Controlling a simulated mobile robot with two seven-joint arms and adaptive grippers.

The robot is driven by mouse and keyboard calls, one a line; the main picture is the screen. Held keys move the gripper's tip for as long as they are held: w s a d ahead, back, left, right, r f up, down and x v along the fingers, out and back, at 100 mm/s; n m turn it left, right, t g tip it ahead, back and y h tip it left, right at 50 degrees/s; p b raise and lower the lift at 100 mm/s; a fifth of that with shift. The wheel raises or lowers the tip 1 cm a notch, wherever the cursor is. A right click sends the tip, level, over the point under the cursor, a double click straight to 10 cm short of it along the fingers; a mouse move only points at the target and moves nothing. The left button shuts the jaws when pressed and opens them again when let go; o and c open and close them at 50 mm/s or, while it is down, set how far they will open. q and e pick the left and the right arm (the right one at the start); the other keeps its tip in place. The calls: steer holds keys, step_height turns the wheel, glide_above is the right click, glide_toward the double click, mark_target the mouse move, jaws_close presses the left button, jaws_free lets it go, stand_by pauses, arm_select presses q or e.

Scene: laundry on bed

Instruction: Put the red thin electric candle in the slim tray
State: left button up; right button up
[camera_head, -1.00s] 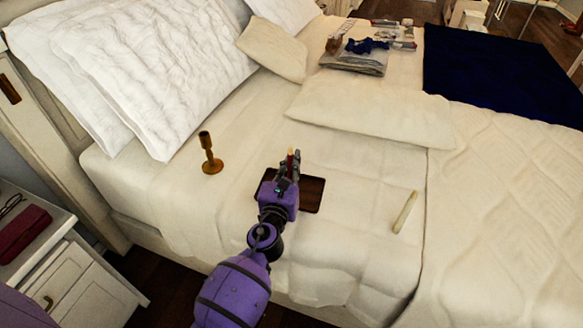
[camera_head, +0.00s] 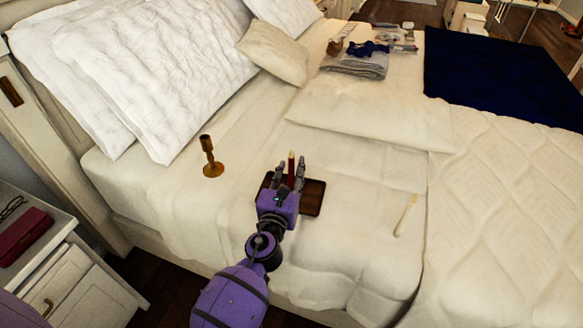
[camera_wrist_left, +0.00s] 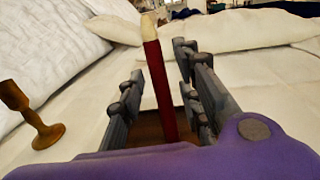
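The red thin candle (camera_head: 291,165), with a pale tip, stands nearly upright at the slim dark brown wooden tray (camera_head: 313,198) on the bed. It also shows in the left wrist view (camera_wrist_left: 157,85), leaning slightly, with gaps between it and the fingers on both sides. My left gripper (camera_head: 289,168) is open around the candle, low over the tray. The gripper hides the candle's lower end and much of the tray, so I cannot tell whether the base touches it. My right gripper is not in view.
A brass candlestick (camera_head: 210,158) stands on the bed left of the tray. A thin cream candle (camera_head: 405,215) lies to the right. Pillows (camera_head: 150,70) and folded clothes (camera_head: 357,64) are farther back. A nightstand (camera_head: 75,290) is at lower left.

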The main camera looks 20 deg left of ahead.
arm_select(q)
steer(key=s+d, duration=0.1)
steer(key=s, duration=0.9)
steer(key=shift+s+b, duration=0.2)
steer(key=shift+b, duration=0.25)
steer(key=s+f+n, duration=0.2)
steer(key=s+a+f+n+g, duration=0.1)
steer(key=f+n, duration=0.1)
steer(key=s+a+f+n+g, duration=0.1)
steer(key=s+f+n, duration=0.1)
steer(key=shift+s+f, duration=0.2)
steer(key=shift+s, duration=0.15)
steer(key=s+f+n+g, duration=0.3)
steer(key=s+f+n, duration=0.2)
steer(key=s+n, duration=0.4)
steer(key=s+f+n+g+h, duration=0.1)
steer(key=s+f+n+g, duration=0.2)
steer(key=s+n, duration=0.6)
steer(key=s+f+n+g+h, duration=0.1)
steer(key=s+f+n+g, duration=0.1)
steer(key=s+f+n, duration=0.6)
steer(key=s+n, duration=0.2)
steer(key=s, duration=0.5)
steer(key=shift+s+g, duration=0.15)
steer(key=shift+g, duration=0.25)
